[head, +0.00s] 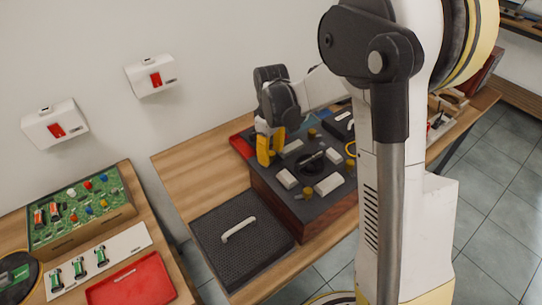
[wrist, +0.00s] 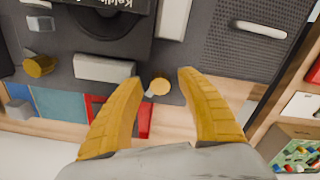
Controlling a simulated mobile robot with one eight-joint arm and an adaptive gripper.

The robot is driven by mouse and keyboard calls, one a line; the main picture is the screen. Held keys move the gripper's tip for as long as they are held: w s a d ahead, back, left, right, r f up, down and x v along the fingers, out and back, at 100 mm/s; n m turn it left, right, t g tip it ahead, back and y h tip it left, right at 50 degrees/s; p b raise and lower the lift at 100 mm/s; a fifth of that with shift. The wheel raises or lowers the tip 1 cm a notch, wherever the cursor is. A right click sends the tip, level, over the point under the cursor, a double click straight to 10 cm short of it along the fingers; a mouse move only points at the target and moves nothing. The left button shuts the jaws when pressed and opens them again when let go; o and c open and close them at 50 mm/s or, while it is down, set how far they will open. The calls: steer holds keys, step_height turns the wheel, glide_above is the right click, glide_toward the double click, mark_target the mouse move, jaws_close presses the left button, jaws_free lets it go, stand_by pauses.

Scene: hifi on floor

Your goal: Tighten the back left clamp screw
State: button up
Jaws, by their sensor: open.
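A dark-topped box (head: 283,178) carries several pale clamp blocks, brass screws and a round black part in the middle. The back left clamp screw (wrist: 159,86) has a round brass head and shows in the wrist view beside a pale block (wrist: 104,68). My gripper (wrist: 160,78) is open, its two yellow fingers apart on either side of this screw; I cannot tell whether they touch it. In the head view my gripper (head: 268,158) is over the box's back left corner and hides the screw. Another brass screw (wrist: 40,66) is further left in the wrist view.
A dark mesh pad (head: 220,262) with a pale handle lies to the left of the box. A red item (head: 240,146) lies behind the box. A green circuit board (head: 70,218) and a red tray (head: 130,282) are on the left table.

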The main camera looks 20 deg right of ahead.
steer(key=shift+f, duration=0.1)
jaws_close()
